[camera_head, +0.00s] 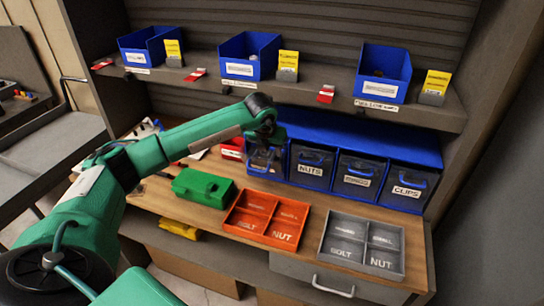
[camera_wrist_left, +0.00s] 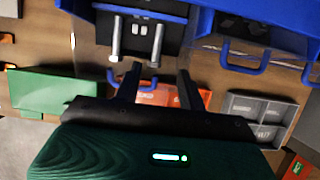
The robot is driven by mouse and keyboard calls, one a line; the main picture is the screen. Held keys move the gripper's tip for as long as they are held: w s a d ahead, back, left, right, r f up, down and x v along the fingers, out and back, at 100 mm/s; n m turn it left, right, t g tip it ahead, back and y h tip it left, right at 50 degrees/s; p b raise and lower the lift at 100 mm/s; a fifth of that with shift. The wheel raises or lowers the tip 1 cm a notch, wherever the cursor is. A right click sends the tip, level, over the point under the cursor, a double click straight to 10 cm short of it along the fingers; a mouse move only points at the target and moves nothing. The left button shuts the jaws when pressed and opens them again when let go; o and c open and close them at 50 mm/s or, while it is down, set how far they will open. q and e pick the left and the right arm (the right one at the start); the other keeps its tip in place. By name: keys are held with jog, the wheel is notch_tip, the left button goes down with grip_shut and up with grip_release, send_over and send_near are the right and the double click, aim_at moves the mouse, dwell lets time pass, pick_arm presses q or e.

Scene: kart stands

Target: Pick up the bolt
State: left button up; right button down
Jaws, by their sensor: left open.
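My left gripper (camera_head: 266,145) reaches over the leftmost front bin (camera_head: 266,167) of the blue row. In the left wrist view the left gripper (camera_wrist_left: 160,71) has its two fingers apart with nothing between them. Beyond the fingertips is the dark bin interior (camera_wrist_left: 175,35). Two silver bolt-like pieces, a left one (camera_wrist_left: 116,40) and a right one (camera_wrist_left: 157,45), show there, apart from the fingers. In the head view the arm and gripper partly hide this bin, and its contents cannot be made out. My right gripper is not in view.
Bins labelled nuts (camera_head: 312,168), an unclear label (camera_head: 357,176) and clips (camera_head: 408,187) stand to the right. An orange tray (camera_head: 228,224) and a grey tray (camera_head: 325,246) lie in front. A green case (camera_head: 203,186) is left. A shelf (camera_head: 310,92) with blue boxes overhangs.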

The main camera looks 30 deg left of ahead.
aim_at(273, 157)
pick_arm(q)
jog(key=shift+w+a+f+p, duration=0.15)
jog(key=shift+f+p, duration=0.15)
jog(key=shift+p, duration=0.05)
jog(key=p+x, duration=0.1)
jog(key=x, duration=0.2)
jog(key=shift+a+f+p, duration=0.15)
jog(key=shift+a+p, duration=0.05)
jog(key=shift+p, duration=0.2)
jog(key=shift+w+f, duration=0.15)
jog(key=shift+f, duration=0.3)
grip_shut()
